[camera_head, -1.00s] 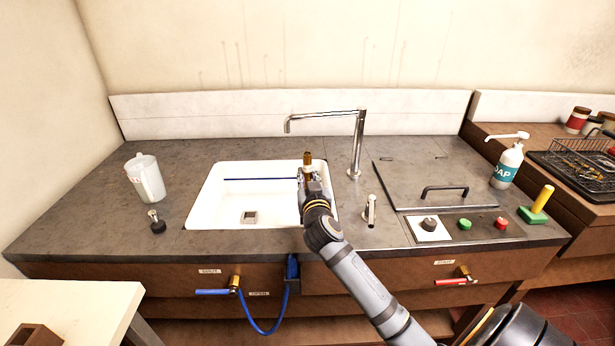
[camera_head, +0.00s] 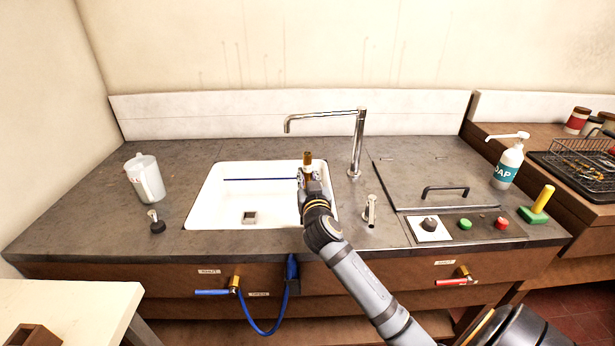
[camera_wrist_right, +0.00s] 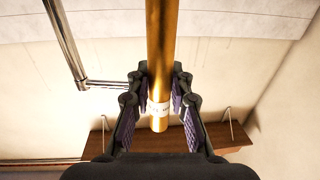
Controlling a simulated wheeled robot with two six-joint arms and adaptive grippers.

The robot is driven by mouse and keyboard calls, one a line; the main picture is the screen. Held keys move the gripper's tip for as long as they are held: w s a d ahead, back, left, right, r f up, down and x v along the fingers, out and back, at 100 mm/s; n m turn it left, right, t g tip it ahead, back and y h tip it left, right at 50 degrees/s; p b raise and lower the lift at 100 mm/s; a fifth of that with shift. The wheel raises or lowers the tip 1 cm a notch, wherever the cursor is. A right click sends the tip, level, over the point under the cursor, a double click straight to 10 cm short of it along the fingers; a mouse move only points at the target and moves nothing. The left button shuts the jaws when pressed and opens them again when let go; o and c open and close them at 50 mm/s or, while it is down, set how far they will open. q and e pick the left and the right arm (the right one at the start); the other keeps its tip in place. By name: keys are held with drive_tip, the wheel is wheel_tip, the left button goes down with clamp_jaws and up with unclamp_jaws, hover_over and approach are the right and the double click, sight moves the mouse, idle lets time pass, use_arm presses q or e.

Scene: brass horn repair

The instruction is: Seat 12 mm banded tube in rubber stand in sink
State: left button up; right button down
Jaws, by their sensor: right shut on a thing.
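The brass tube (camera_wrist_right: 163,35) runs upright through the middle of the right wrist view, with a pale band (camera_wrist_right: 158,107) near its lower visible end. My right gripper (camera_wrist_right: 160,88) is shut on it, one finger on each side. In the head view the top of the tube (camera_head: 307,158) shows above my right gripper (camera_head: 311,178), over the right part of the white sink (camera_head: 205,205). A small square grey piece (camera_head: 249,217) sits on the sink floor, left of the gripper; it is probably the rubber stand, but too small to be sure. My left gripper is not in view.
A chrome faucet (camera_head: 358,150) stands behind and right of the gripper, its spout reaching left. A short chrome fitting (camera_head: 370,211) is right of the sink. A blue line (camera_head: 260,179) crosses the sink's back part. A jug (camera_head: 147,180) and a small black-based piece (camera_head: 157,224) stand left.

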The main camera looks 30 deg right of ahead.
drive_tip(key=shift+f+b, duration=1.05)
drive_tip(key=c, duration=1.1)
unclamp_jaws()
drive_tip(key=shift+c, duration=0.2)
drive_tip(key=shift+f, duration=0.1)
drive_tip(key=shift+s, duration=0.1)
drive_tip(key=v, duration=1.2)
drive_tip(key=shift+a, duration=0.1)
